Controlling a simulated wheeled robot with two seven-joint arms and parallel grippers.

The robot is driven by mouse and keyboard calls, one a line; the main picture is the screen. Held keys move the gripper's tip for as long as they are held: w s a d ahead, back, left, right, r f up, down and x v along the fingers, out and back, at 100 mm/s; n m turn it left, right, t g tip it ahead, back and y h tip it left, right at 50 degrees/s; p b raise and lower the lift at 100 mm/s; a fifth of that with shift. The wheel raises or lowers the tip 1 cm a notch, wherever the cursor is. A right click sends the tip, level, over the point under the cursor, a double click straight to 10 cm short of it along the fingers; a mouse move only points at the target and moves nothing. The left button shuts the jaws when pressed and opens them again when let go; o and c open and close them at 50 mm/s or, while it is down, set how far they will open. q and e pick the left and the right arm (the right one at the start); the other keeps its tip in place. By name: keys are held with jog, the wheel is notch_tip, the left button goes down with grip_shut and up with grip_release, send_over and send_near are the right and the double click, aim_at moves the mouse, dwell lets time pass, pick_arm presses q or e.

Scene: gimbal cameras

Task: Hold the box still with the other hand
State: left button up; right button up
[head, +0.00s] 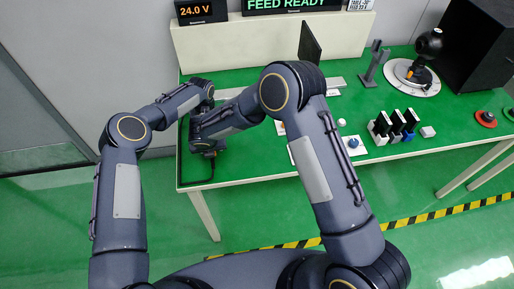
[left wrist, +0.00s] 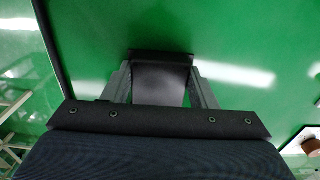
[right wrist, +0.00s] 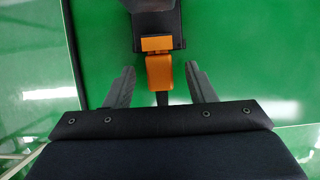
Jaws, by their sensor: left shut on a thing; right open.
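The box is dark and lies on the green table (head: 235,165) at its left end. In the left wrist view, my left gripper (left wrist: 160,80) has its fingers along both sides of the dark box (left wrist: 162,58) and is shut on it. In the right wrist view, the black box (right wrist: 176,30) has an orange part (right wrist: 158,68) on its near side. My right gripper (right wrist: 162,82) is open, its fingers on either side of the orange part, with gaps showing. In the head view, my arms hide most of the box.
A white plate with a blue knob (head: 353,143), a holder with dark cards (head: 396,124), a grey stand (head: 374,64) and a round white base (head: 411,78) stand to the right. A dark upright panel (head: 309,45) stands at the back. A dark cable or edge runs along the table's left side.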

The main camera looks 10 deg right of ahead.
jog(key=shift+r, duration=0.1)
jog(key=s, duration=1.2)
jog(key=shift+s+r, duration=0.25)
jog(key=shift+r, duration=0.2)
pick_arm(q)
jog(key=o, duration=1.1)
jog(key=shift+c, duration=0.2)
notch_tip(320, 180, up, 12)
